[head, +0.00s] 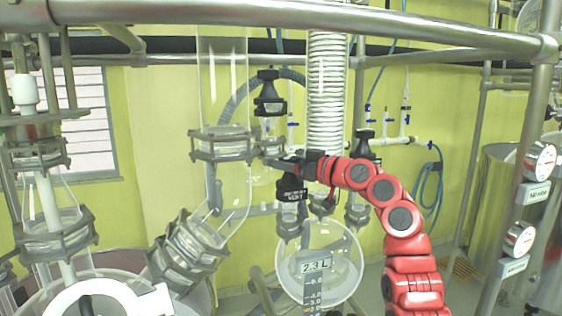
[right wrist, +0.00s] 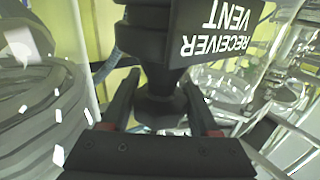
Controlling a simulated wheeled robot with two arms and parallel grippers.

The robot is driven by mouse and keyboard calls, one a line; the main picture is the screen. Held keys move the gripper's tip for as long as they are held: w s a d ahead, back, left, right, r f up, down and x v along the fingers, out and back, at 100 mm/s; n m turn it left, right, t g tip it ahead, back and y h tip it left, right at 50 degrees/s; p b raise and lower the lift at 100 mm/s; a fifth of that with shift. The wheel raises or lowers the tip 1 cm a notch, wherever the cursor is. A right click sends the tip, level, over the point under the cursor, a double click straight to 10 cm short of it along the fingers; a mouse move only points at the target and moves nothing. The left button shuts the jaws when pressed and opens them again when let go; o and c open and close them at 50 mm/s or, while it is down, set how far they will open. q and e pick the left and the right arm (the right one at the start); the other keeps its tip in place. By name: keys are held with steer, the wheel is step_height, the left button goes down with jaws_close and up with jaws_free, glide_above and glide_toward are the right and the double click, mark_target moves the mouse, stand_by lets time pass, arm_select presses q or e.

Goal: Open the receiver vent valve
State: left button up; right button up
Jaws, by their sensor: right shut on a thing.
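The receiver vent valve (head: 291,190) is a black valve head with a white label, upright above the round glass receiver in the head view. In the right wrist view the label of the valve (right wrist: 222,35) reads "RECEIVER VENT". My right gripper (head: 308,163), on the red arm, is at the top of this valve. In the right wrist view the fingers of my right gripper (right wrist: 160,105) lie on both sides of the valve's dark neck and are shut on it. The arm and gripper hide part of the valve top. My left gripper is not in view.
The glass receiver (head: 345,265) hangs below the valve. A similar black valve (head: 269,95) is up and left, another (head: 364,145) is to the right. A coil condenser (head: 328,85) stands behind. A metal rail (head: 300,15) crosses above. Gauges (head: 519,238) are at the right.

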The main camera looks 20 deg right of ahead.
steer(key=shift+f, duration=0.1)
steer(key=o, duration=1)
steer(key=shift+o, duration=0.4)
steer(key=shift+w+a, duration=0.1)
steer(key=shift+h, duration=0.3)
